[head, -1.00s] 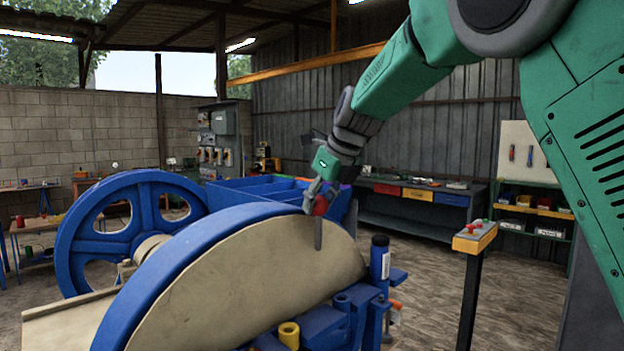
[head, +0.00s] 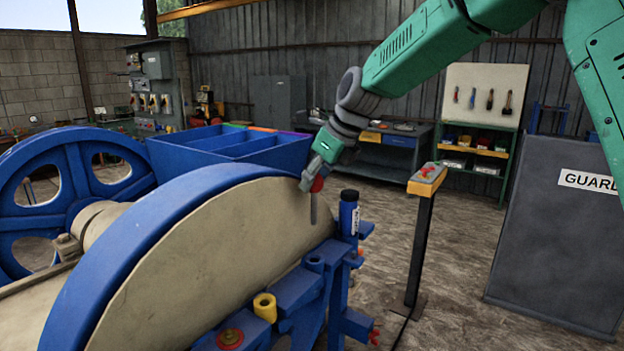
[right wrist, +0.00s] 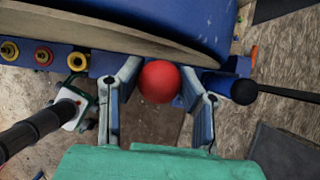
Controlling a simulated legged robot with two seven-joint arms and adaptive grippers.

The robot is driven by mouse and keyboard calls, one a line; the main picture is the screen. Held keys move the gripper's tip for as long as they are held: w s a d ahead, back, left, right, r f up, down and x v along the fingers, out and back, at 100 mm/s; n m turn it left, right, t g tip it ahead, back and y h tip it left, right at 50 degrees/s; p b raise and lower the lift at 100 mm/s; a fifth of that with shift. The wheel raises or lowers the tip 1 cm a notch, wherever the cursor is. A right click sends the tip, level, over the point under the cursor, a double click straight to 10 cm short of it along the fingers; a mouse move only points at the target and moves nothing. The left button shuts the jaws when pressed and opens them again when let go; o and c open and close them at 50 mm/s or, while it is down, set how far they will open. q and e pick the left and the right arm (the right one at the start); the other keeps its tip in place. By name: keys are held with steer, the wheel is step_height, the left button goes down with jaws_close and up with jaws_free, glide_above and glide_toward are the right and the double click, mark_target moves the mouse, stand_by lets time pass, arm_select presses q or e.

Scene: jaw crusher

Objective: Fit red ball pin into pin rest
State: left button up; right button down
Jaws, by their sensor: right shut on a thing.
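The red ball pin has a red ball (head: 317,184) and a thin grey shank (head: 313,210) hanging down, roughly upright, in front of the tan flywheel face. My right gripper (head: 313,178) is shut on the ball. In the right wrist view the ball (right wrist: 159,82) sits between the two fingers (right wrist: 159,100). The shank's lower end hangs free in the head view. I cannot tell for sure which part is the pin rest. A yellow socket (head: 265,307) and a red ring (head: 229,340) sit on the blue frame. What seems to be my left wrist shows at the right wrist view's lower left, its jaws unclear.
The big blue flywheel (head: 150,230) stands close to the left of the pin. A blue cylinder with a black cap (head: 348,215) stands just to the right. A control post (head: 427,179) and a grey guard panel (head: 560,235) stand farther right. Floor between them is clear.

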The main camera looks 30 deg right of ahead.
mark_target(315, 211)
steer(key=shift+d+r+p, duration=0.15)
steer(key=shift+p, duration=0.2)
step_height(315, 211, down, 3)
steer(key=shift+d+f+b, duration=0.1)
steer(key=shift+d+b, duration=0.05)
steer(key=shift+b, duration=0.3)
steer(key=shift+w+f, duration=0.1)
steer(key=shift+f, duration=0.45)
steer(key=shift+a+f, duration=0.25)
steer(key=shift+a, duration=0.05)
steer(key=shift+f, duration=0.1)
steer(key=shift+d+f, duration=0.25)
steer(key=shift+f, duration=0.35)
steer(key=shift+a+f+b, duration=0.15)
steer(key=shift+f+b, duration=0.25)
steer(key=shift+f, duration=1)
steer(key=shift+f, duration=0.15)
